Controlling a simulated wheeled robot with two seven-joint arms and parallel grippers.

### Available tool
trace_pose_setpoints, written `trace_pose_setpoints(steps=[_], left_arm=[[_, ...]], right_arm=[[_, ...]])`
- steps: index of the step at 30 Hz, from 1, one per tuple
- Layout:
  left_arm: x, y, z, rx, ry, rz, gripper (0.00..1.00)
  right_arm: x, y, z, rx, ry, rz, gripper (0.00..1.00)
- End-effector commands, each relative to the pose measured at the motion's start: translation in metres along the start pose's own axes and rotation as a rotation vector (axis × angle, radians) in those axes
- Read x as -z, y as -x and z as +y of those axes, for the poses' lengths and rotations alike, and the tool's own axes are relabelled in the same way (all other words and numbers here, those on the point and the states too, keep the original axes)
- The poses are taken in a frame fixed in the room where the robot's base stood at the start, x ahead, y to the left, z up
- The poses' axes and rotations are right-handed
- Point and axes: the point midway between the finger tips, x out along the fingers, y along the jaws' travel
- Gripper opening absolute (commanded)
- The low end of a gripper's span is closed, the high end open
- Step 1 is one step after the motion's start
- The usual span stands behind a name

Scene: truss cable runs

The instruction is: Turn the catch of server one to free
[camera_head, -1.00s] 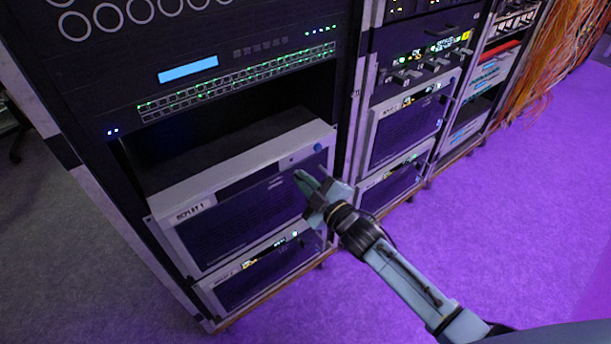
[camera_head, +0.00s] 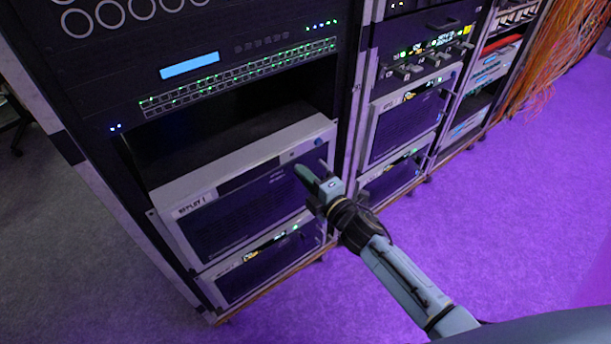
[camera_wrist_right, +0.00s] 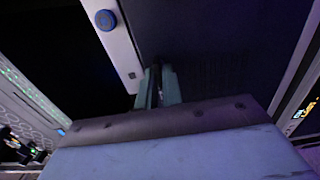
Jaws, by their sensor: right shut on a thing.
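Server one is the unit labelled REPLAY 1 (camera_head: 240,215), with a dark front in a silver frame, in the lower left rack. My right gripper (camera_head: 303,173) is at the right part of this front. In the right wrist view its two fingers (camera_wrist_right: 158,85) are close together around a thin dark piece, which looks like the catch. The fingers hide most of it, so I cannot tell which way it is turned. A round blue button (camera_wrist_right: 106,19) sits on the silver frame near the fingers. My left gripper is not in view.
A second unit (camera_head: 270,265) sits directly below server one. An open dark bay (camera_head: 235,120) and a switch with green lights (camera_head: 240,75) are above. Another rack (camera_head: 405,125) stands close on the right. The purple-lit floor (camera_head: 510,220) is clear.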

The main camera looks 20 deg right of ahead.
Motion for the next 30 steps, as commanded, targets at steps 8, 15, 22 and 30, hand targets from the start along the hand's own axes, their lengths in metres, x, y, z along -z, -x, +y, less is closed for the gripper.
trace_pose_setpoints(steps=[8, 15, 22, 30], left_arm=[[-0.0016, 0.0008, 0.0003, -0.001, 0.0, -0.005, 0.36], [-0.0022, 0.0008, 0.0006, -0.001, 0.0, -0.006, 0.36], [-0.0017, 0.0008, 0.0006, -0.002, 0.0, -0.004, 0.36], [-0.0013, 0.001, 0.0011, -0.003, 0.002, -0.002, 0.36]], right_arm=[[0.0002, 0.0002, -0.0006, 0.001, 0.033, 0.0, 0.0], [0.0001, 0.0002, -0.0006, 0.001, 0.034, 0.0, 0.0], [0.0, 0.0002, -0.0005, 0.001, 0.032, 0.0, 0.29], [-0.0001, 0.0004, -0.0003, 0.001, 0.031, 0.0, 0.29]])
